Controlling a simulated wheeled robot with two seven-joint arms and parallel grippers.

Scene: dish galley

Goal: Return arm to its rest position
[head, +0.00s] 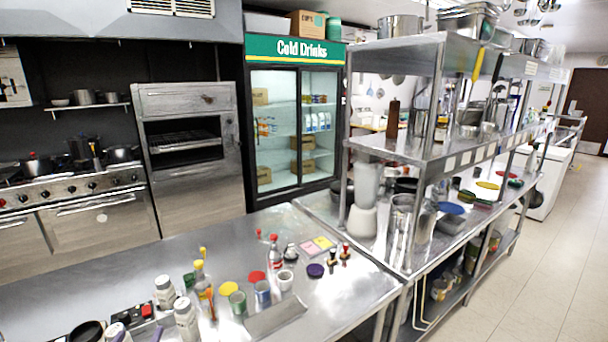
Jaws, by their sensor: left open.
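Most of my left arm is outside the picture. My right gripper does not show.
White bottles (186,319), a yellow-topped bottle (200,277), cups (263,293) and a red-capped bottle (275,251) crowd the counter. A grey flat piece (275,317) lies in front. A steel shelf rack (395,150) stands right, a drinks fridge (296,125) behind. The floor (530,270) is clear.

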